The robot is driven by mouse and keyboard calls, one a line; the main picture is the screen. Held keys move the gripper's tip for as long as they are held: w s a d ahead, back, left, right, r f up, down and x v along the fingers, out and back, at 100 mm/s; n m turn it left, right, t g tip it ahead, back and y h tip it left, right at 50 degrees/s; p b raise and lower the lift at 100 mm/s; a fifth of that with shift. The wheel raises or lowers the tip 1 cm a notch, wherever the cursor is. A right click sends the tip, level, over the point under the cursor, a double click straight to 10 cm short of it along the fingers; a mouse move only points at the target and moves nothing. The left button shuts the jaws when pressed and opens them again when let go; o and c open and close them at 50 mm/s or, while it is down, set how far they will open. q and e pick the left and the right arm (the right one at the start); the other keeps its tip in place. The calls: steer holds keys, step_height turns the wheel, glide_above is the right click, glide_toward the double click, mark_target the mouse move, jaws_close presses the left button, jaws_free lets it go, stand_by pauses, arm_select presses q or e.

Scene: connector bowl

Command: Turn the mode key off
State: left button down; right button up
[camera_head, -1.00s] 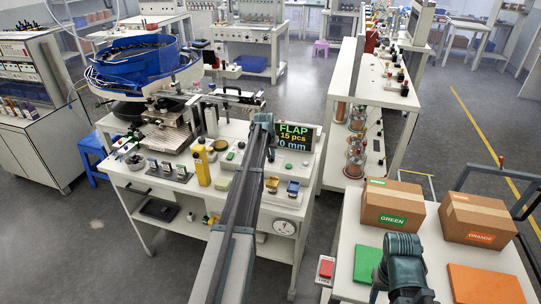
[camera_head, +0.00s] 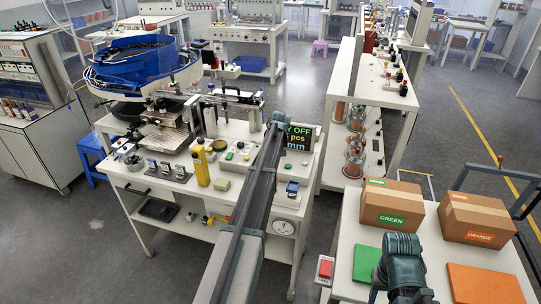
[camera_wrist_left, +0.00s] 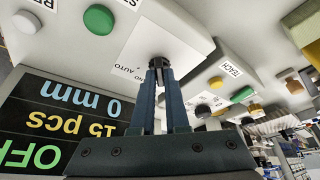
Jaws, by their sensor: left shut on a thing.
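In the left wrist view, the two blue fingers of my left gripper (camera_wrist_left: 159,75) are shut on the mode key (camera_wrist_left: 158,60), at the white label plate (camera_wrist_left: 182,38) on the control panel. Only a little of the key shows between the fingertips, so its angle is hard to tell. Lettering ending in "AUTO" stands left of the fingers, and a "TEACH" label (camera_wrist_left: 230,64) lies to the right. In the head view, my left arm hides the fingertips and key. The display (camera_head: 299,138) reads "Y OFF" in green, partly covered by my arm. My right gripper's fingers are not visible.
A yellow bottle (camera_head: 201,167) stands left of my arm. Two cardboard boxes (camera_head: 393,207) (camera_head: 474,221) and green and orange pads (camera_head: 366,263) (camera_head: 484,284) are on the right table.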

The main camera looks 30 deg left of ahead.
arm_select(q)
steer(key=shift+n+g, duration=0.3)
steer(key=shift+n, duration=0.3)
steer(key=c, duration=0.9)
jaws_free()
steer(key=p+v, duration=1.2)
steer(key=v, duration=0.1)
steer(key=shift+s+d+r+p, duration=0.1)
steer(key=shift+d+r+p, duration=0.2)
steer(key=shift+r+p, duration=0.1)
steer(key=shift+f, duration=0.1)
steer(key=shift+d, duration=0.1)
